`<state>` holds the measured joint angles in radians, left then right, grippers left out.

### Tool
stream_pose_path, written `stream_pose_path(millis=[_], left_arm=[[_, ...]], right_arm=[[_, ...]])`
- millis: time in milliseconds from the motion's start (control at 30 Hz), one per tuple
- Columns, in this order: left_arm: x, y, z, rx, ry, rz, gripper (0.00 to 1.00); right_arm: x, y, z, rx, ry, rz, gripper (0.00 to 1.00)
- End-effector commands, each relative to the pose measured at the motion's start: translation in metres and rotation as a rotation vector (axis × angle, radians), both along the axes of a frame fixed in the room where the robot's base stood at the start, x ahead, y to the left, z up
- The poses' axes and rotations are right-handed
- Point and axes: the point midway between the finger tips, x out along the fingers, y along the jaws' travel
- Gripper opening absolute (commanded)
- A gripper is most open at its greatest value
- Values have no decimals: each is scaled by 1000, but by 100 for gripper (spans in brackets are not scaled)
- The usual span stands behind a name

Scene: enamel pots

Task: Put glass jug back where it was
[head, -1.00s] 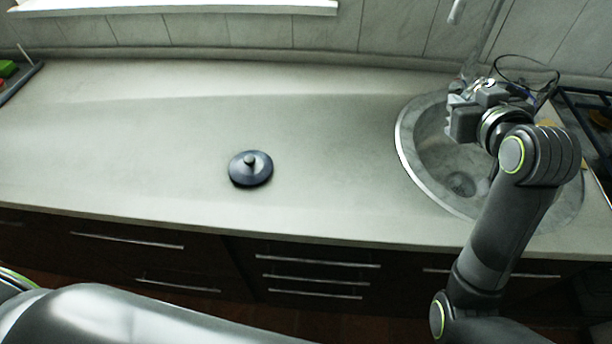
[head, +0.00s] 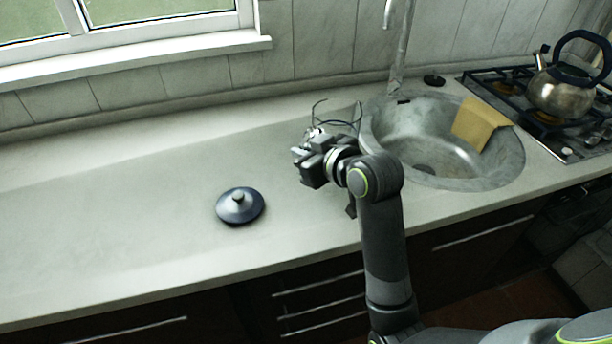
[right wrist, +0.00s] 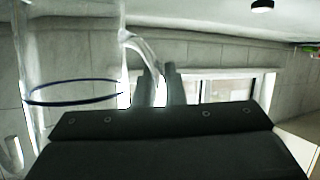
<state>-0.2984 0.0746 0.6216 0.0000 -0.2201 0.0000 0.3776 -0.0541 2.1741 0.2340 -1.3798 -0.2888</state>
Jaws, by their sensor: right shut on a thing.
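The glass jug (head: 338,114) is clear, with a thin dark rim line, and shows just beyond my right gripper in the head view. Its lower part is hard to see behind the gripper. My right gripper (head: 316,135) is shut on the jug, over the counter left of the sink. In the right wrist view the clear jug wall (right wrist: 75,60) with a dark ring stands at the left, and its curved handle (right wrist: 146,52) runs down to the two fingers (right wrist: 161,82). My left gripper is out of view.
A dark blue lid (head: 240,206) with a knob lies on the counter (head: 120,210). A kettle (head: 560,92) stands on the hob at the right. The counter's left side is clear.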

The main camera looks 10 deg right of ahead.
Motion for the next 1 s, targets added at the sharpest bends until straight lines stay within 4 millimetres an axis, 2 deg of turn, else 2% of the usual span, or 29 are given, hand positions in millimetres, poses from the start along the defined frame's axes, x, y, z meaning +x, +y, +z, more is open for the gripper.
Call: stream_pose_path(millis=[100,400,833,867,1000], left_arm=[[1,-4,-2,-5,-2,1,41],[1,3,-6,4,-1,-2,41],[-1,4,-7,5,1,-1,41],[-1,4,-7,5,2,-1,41],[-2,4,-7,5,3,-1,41]], right_arm=[[0,0,-11,1,-5,0,0],[0,0,-47,0,-4,0,0],[0,0,-53,0,-6,-1,0],[0,0,-54,-1,-1,0,12],[0,0,-54,0,-2,0,30]])
